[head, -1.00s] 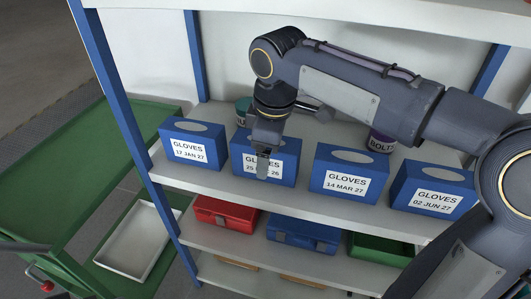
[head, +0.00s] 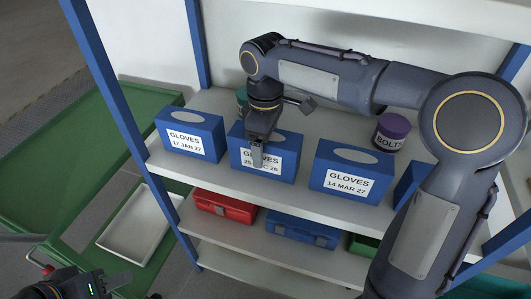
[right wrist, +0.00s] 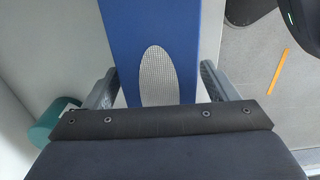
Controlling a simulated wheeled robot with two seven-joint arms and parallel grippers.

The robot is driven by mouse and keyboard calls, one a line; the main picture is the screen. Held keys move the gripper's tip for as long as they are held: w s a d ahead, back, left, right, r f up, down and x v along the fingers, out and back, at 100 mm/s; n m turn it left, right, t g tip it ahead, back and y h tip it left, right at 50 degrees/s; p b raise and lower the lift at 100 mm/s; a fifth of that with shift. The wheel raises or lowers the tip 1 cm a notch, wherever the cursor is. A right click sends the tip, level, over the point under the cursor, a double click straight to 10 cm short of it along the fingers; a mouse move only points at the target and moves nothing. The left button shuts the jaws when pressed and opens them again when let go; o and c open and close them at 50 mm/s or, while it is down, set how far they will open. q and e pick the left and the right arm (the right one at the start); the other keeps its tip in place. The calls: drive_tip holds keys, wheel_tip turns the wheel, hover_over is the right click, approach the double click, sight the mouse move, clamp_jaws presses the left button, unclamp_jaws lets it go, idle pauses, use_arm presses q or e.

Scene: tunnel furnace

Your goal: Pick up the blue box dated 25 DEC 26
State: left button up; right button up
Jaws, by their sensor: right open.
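The blue box dated 25 DEC 26 (head: 286,167) stands on the upper shelf between two similar boxes, its label partly covered by my finger. My right gripper (head: 264,146) is above it, pointing down, with one finger in front of the label. In the right wrist view the blue box (right wrist: 150,25) lies between the two open fingers of my right gripper (right wrist: 160,90), one on each side. I cannot tell whether they touch it. My left gripper (head: 108,284) shows partly at the bottom left, away from the shelf; its jaw opening is unclear.
Blue boxes dated 17 JAN 27 (head: 190,143) and 14 MAR 27 (head: 345,182) stand close on either side. A BOLTS jar (head: 389,135) and a teal jar (head: 241,97) stand behind. Red (head: 222,205) and blue (head: 300,232) cases are below. A green cart (head: 70,165) stands left.

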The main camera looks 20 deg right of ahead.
wheel_tip(320, 180, down, 2)
drive_tip(key=shift+f, duration=0.2)
drive_tip(key=shift+r, duration=0.1)
drive_tip(key=c, duration=1.3)
